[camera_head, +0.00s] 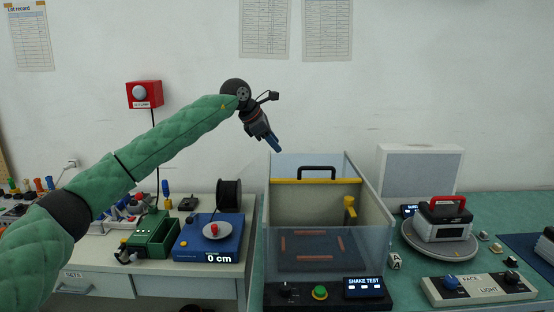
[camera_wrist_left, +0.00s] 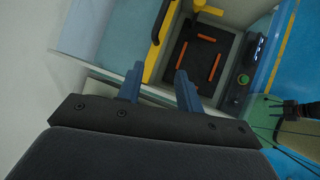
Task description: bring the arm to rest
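My left arm in its green padded sleeve reaches in from the left, raised in front of the wall. Its left gripper (camera_head: 274,141) hangs above the back left corner of the clear-fronted shake test box (camera_head: 330,240), tilted down to the right. In the left wrist view the two blue fingers of this gripper (camera_wrist_left: 160,80) stand apart with nothing between them. The box's dark floor with orange strips (camera_wrist_left: 197,55) lies beyond the fingertips.
A blue length gauge (camera_head: 210,240), a black spool (camera_head: 229,194) and a green fixture (camera_head: 152,233) stand on the left bench. Right of the box are a round plate (camera_head: 408,238) bearing a red-handled device (camera_head: 442,218), and a face-light panel (camera_head: 478,288). The air above the benches is clear.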

